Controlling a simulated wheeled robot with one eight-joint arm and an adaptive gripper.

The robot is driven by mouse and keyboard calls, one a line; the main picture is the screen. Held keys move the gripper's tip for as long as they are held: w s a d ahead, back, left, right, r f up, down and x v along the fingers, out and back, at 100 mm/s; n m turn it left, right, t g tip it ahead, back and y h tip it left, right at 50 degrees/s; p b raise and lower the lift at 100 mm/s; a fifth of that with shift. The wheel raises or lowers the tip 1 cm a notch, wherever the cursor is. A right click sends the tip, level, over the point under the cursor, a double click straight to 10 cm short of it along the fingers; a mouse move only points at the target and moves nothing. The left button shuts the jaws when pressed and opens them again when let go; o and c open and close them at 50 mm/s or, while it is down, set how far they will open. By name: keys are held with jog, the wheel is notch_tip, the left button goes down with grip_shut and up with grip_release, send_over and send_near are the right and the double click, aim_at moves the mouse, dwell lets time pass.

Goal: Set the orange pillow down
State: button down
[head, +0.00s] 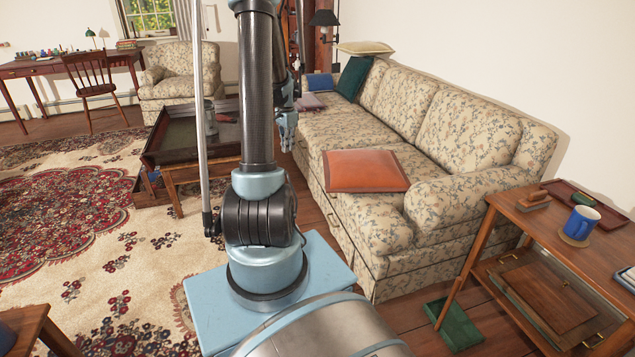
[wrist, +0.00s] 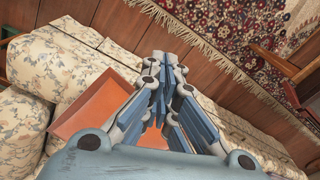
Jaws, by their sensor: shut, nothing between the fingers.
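The orange pillow (head: 365,170) lies flat on the near part of the floral sofa's seat (head: 345,128), close to the near armrest. My gripper (head: 287,140) is in front of the sofa's front edge, left of the pillow and apart from it in the head view. In the wrist view the closed fingers (wrist: 165,65) hold nothing. The pillow also shows there (wrist: 85,112), beyond the fingers and partly hidden by them.
A low dark table (head: 185,140) stands left of my arm. A wooden side table (head: 560,235) with a blue mug (head: 581,222) is at the right. Other pillows, one dark green (head: 353,78), lie at the sofa's far end. The middle of the seat is clear.

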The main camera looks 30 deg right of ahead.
aim_at(345, 174)
jog(key=d+f+m, duration=0.2)
jog(key=d+f, duration=0.5)
jog(key=f, duration=0.3)
jog(key=d+f+m, duration=0.2)
jog(key=d+f, duration=0.6)
jog(key=f, duration=0.3)
jog(key=shift+w+f, duration=0.25)
jog(key=s+d, duration=0.1)
jog(key=d, duration=0.3)
jog(key=s+d, duration=0.1)
jog(key=d, duration=0.3)
jog(key=s+d, duration=0.1)
jog(key=d, duration=0.4)
jog(key=shift+a, duration=0.1)
